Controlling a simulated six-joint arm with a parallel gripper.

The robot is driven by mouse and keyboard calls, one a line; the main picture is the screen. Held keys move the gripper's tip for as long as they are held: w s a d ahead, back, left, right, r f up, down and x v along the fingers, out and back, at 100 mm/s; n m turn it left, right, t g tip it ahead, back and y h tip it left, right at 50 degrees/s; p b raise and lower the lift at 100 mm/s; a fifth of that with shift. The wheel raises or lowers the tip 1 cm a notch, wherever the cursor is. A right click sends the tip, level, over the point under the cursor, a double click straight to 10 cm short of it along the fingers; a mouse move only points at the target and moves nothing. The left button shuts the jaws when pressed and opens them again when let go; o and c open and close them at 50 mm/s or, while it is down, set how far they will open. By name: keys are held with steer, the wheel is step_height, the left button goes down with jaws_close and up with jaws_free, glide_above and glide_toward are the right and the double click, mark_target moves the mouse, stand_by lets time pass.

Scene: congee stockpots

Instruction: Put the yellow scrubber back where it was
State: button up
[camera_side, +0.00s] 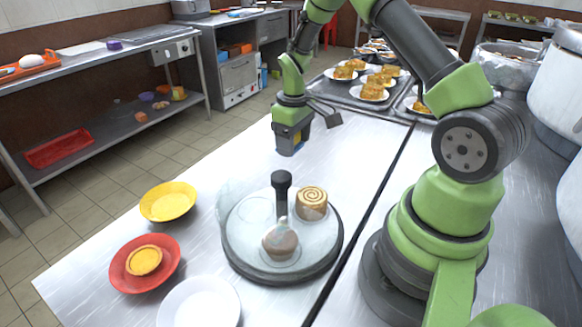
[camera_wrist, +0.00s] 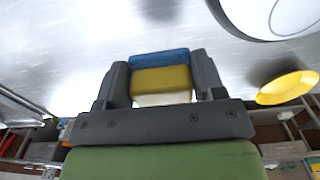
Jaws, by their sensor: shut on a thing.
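My gripper (camera_side: 291,140) is above the steel counter, beyond the domed cake stand and short of the food trays in the side view. It is shut on the yellow scrubber, a small block with blue, yellow and whitish layers. The scrubber (camera_wrist: 160,80) shows clearly between the two fingers (camera_wrist: 163,72) in the wrist view, its blue layer farthest from the palm. In the side view, the scrubber (camera_side: 298,145) is mostly hidden by the fingers and appears clear of the counter.
A round cake stand (camera_side: 283,277) with a clear cover and a dark knob holds pastries. A yellow bowl (camera_side: 168,203), a red plate (camera_side: 117,273) and a white plate (camera_side: 199,303) lie nearby. Trays of plated food (camera_side: 340,95) and large pots (camera_side: 556,85) stand farther right. Counter below my gripper is bare.

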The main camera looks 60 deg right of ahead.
mark_target(293, 174)
step_height(293, 174, down, 7)
steer(key=shift+r, duration=0.1)
stand_by(0.4)
steer(key=o, duration=1)
steer(key=shift+c, duration=0.2)
